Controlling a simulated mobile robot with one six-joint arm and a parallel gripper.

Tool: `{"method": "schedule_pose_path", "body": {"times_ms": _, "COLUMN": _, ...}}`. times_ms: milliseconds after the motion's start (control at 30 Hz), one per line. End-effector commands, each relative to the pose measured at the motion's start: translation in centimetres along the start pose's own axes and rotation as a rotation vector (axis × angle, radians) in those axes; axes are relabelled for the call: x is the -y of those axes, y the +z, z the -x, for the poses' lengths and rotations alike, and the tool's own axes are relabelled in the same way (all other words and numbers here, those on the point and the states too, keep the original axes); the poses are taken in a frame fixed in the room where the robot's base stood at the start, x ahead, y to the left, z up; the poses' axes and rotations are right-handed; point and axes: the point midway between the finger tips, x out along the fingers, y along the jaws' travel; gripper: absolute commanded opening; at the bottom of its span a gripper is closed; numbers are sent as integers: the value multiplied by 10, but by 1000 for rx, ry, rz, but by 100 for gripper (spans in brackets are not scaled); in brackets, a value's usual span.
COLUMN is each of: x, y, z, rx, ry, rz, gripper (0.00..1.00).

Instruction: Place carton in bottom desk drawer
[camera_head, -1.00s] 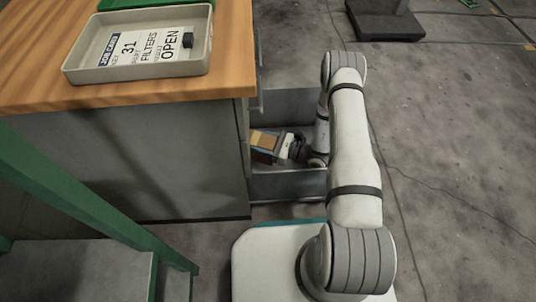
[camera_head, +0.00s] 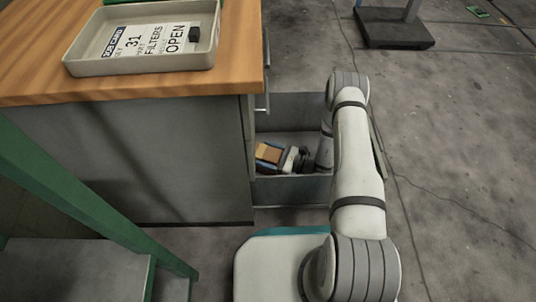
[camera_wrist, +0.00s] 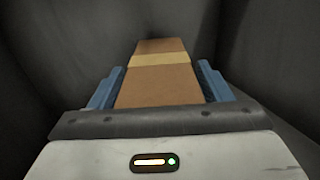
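The carton (camera_head: 269,153), a small brown box with a paler tape band, is inside the open bottom desk drawer (camera_head: 290,190). The wrist view shows the carton (camera_wrist: 160,80) lengthwise between the two blue fingers of my gripper (camera_wrist: 161,85). The fingers lie close along both its sides and look shut on it. In the head view my gripper (camera_head: 275,155) reaches into the drawer from the right. Whether the carton touches the drawer floor cannot be told.
The wooden desk top (camera_head: 230,75) with a grey tray (camera_head: 140,68) overhangs to the left. Grey drawer walls enclose the gripper closely. A green rail (camera_head: 90,205) stands at lower left.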

Motion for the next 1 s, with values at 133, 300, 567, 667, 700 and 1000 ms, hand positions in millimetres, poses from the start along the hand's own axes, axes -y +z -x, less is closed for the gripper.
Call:
{"method": "schedule_pose_path", "body": {"times_ms": 133, "x": 0, "y": 0, "z": 0, "rx": 0, "ry": 1, "rz": 0, "gripper": 78}}
{"method": "schedule_pose_path", "body": {"times_ms": 300, "x": 0, "y": 1, "z": 0, "rx": 0, "ry": 1, "rz": 0, "gripper": 78}}
{"method": "schedule_pose_path", "body": {"times_ms": 567, "x": 1, "y": 6, "z": 30, "rx": 0, "ry": -4, "rz": -1, "gripper": 78}}
{"method": "schedule_pose_path", "body": {"times_ms": 667, "x": 0, "y": 6, "z": 47, "rx": 0, "ry": -4, "rz": -2, "gripper": 78}}
{"method": "schedule_pose_path", "body": {"times_ms": 700, "x": 0, "y": 6, "z": 52, "rx": 0, "ry": -3, "rz": -2, "gripper": 78}}
{"method": "schedule_pose_path", "body": {"times_ms": 1000, "x": -1, "y": 3, "z": 74, "rx": 0, "ry": 1, "rz": 0, "gripper": 78}}
